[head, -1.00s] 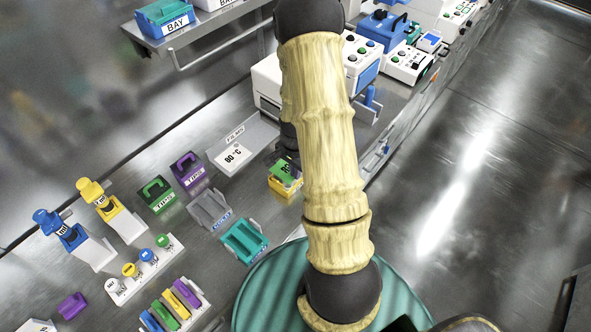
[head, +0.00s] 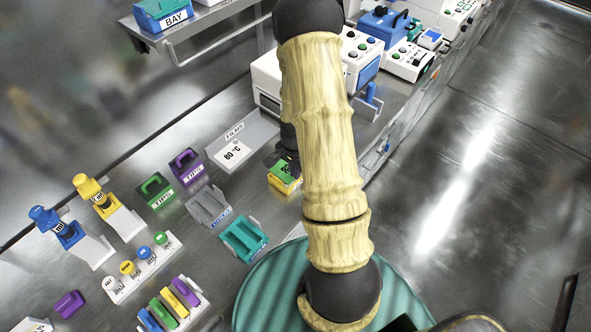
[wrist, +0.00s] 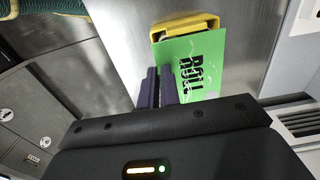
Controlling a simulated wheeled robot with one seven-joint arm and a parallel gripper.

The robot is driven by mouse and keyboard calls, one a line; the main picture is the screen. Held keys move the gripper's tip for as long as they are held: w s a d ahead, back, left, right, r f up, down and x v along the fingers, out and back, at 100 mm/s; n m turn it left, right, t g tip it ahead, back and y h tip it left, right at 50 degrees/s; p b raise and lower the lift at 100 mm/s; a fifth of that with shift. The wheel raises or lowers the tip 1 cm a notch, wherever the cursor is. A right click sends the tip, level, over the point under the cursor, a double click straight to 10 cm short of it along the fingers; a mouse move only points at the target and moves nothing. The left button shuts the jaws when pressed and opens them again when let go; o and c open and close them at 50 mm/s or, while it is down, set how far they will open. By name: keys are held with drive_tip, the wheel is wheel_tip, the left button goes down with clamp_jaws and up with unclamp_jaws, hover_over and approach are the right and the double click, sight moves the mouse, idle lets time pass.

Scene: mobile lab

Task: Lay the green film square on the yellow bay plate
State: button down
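The green film square (wrist: 195,65), with black lettering, shows face-on in the wrist view. The yellow bay plate (wrist: 186,24) lies behind it, and only its far edge shows past the film. In the head view the yellow plate (head: 284,183) sits on the bench just left of my arm, with the film (head: 287,163) over its far part, dark and partly hidden. My gripper (wrist: 159,85) has two purple fingers close together at the film's left side; the right one overlaps the film. I cannot tell whether they pinch it or whether the film touches the plate.
The FILMS stand (head: 235,148) is up-left of the plate. A grey rack (head: 209,207) and a teal holder (head: 243,239) stand left and below. Green (head: 156,190) and purple (head: 187,166) tip boxes are further left. White machines stand behind my arm. The floor at right is clear.

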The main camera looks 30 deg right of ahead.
drive_tip(key=shift+f+b, duration=0.45)
drive_tip(key=shift+f, duration=0.3)
drive_tip(key=c, duration=1.5)
unclamp_jaws()
drive_tip(key=shift+w, duration=0.15)
drive_tip(key=shift+c, duration=0.2)
drive_tip(key=shift+d+r, duration=0.15)
drive_tip(key=shift+r, duration=0.3)
wheel_tip(320, 180, up, 16)
drive_tip(key=b, duration=0.1)
drive_tip(key=shift+a+r, duration=0.2)
drive_tip(key=shift+r, duration=0.05)
